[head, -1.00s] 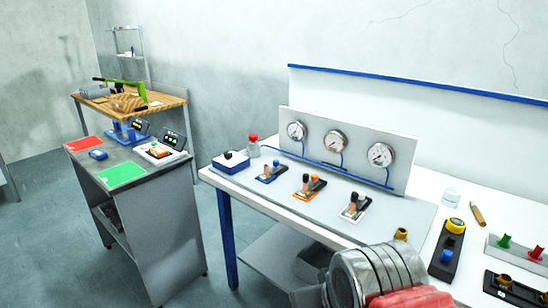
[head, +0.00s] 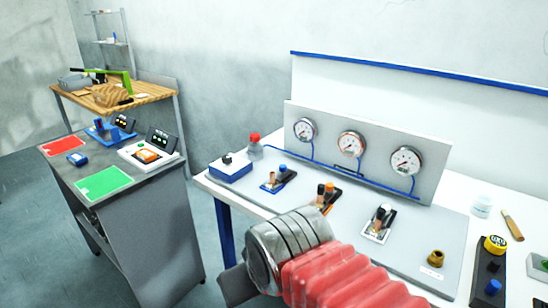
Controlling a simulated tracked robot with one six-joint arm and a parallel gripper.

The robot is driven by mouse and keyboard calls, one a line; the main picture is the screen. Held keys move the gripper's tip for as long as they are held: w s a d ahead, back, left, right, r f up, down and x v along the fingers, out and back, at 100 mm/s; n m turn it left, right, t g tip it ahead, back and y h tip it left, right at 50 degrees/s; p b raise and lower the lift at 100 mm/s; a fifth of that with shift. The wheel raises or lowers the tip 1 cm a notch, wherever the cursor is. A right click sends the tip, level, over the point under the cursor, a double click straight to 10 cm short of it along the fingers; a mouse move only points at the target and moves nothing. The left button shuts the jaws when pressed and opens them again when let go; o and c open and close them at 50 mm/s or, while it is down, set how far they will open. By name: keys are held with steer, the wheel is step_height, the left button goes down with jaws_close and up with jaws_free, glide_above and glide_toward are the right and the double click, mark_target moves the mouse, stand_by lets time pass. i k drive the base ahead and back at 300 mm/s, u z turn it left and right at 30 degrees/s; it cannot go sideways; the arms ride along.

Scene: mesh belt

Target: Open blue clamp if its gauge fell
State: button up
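The blue clamp (head: 278,180), with a blue-topped knob, sits on the grey plate at the left of the clamp row. An orange clamp (head: 328,194) is to its right, partly hidden by my arm, and a white clamp (head: 380,224) is farther right. Three round gauges, left (head: 305,129), middle (head: 350,144) and right (head: 405,161), are on the upright panel behind. Their needles are too small to read surely. My arm's grey and red end part (head: 290,250) is in front, apart from the blue clamp. The gripper's fingers cannot be made out.
A blue and white box (head: 231,168) and a red-capped bottle (head: 255,146) stand at the bench's left end. A brass fitting (head: 435,259) is on the right of the plate. A side cabinet with red and green mats (head: 104,183) is at left, with floor between.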

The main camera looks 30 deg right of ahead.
mark_target(283, 173)
steer(key=z, duration=0.4)
steer(key=i, duration=1)
steer(key=z, duration=0.65)
